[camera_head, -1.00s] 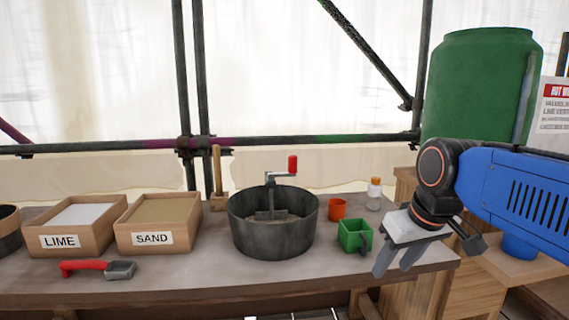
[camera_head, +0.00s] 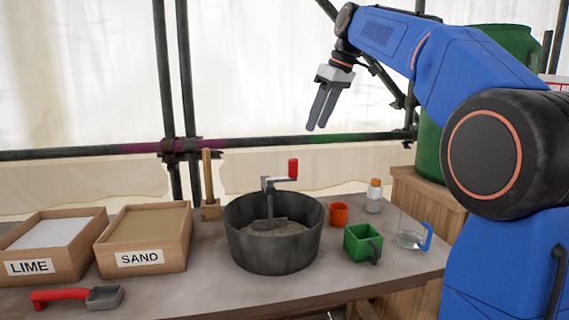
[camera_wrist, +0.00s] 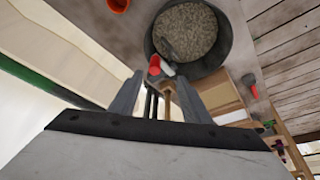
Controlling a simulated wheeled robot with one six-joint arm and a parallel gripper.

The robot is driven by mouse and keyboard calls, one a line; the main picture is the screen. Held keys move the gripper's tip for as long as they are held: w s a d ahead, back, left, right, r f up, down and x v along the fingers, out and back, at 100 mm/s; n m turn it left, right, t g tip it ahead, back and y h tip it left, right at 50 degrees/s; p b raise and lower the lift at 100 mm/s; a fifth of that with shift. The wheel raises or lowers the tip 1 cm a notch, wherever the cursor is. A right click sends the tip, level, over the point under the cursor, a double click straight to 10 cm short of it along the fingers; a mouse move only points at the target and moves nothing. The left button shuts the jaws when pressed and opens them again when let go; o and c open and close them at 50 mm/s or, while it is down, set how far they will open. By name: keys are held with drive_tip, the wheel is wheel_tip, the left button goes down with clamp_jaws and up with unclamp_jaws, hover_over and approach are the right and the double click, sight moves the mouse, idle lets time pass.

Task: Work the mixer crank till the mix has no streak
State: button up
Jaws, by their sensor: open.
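The mixer is a dark round tub (camera_head: 272,248) on the bench, with a metal crank (camera_head: 272,186) rising from its middle and a red grip (camera_head: 293,168) at the crank's right end. Grey-beige mix (camera_head: 275,228) lies in the tub around a paddle. In the wrist view the mix (camera_wrist: 186,32) looks speckled with paler bits; I cannot tell whether these are streaks. The red grip (camera_wrist: 154,66) shows there between and beyond the fingers. My gripper (camera_head: 318,128) is open and empty, in the air above and to the right of the crank, apart from it.
Boxes marked LIME (camera_head: 30,267) and SAND (camera_head: 140,258) stand left, with a red-handled scoop (camera_head: 75,298) in front. An orange cup (camera_head: 338,214), green box-shaped cup (camera_head: 362,243), orange-capped bottle (camera_head: 374,196) and clear jug (camera_head: 412,235) stand right. Scaffold poles (camera_head: 165,100) run behind.

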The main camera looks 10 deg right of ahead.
sight(293, 163)
drive_tip(key=shift+n, duration=0.3)
drive_tip(key=w+x, duration=0.1)
drive_tip(key=x, duration=0.4)
drive_tip(key=w+x, duration=0.1)
drive_tip(key=x, duration=0.5)
drive_tip(key=a+r+x, duration=0.1)
drive_tip(key=x, duration=0.5)
drive_tip(key=shift+w+f, duration=0.1)
drive_tip(key=shift+w, duration=0.35)
clamp_jaws()
